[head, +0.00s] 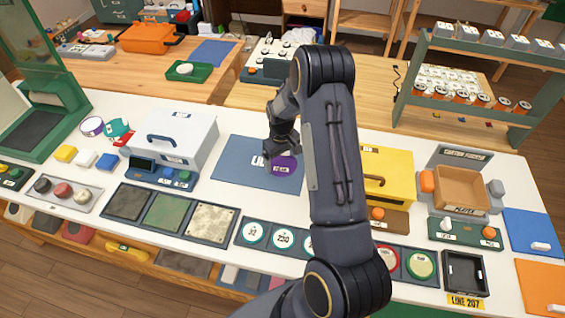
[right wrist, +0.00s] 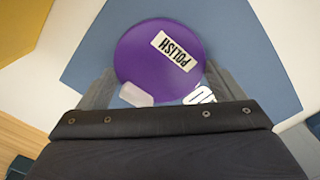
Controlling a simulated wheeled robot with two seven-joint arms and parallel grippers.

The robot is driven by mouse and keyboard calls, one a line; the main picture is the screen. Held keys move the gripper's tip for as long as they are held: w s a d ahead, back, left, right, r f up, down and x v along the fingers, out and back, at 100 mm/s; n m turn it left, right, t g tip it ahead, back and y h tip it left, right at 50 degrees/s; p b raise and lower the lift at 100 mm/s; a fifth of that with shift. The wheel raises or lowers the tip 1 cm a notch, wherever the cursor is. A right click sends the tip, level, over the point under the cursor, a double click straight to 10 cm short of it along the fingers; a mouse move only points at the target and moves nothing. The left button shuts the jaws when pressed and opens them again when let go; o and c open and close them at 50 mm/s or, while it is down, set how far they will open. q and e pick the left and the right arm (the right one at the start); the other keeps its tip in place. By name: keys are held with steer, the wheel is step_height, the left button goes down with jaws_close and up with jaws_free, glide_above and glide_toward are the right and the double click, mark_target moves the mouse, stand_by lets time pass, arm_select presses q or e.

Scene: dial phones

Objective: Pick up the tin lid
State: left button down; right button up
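The tin lid (head: 287,167) is a round purple disc on the blue mat (head: 232,169), partly hidden by my right arm in the head view. In the right wrist view the lid (right wrist: 160,65) shows its white POLISH label. My right gripper (head: 281,150) is low over the mat at the lid. In the right wrist view the gripper (right wrist: 162,88) has its fingers spread, one to each side of the lid's near part. I cannot tell if they touch it. My left gripper is not in view.
A grey box with a handle (head: 172,140) stands left of the mat, and a yellow box (head: 390,175) stands to its right, partly behind my arm. Three textured panels (head: 168,212) and a row of round numbered discs (head: 283,239) lie along the front.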

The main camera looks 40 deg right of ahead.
steer(key=shift+c, duration=0.9)
steer(key=shift+r, duration=0.1)
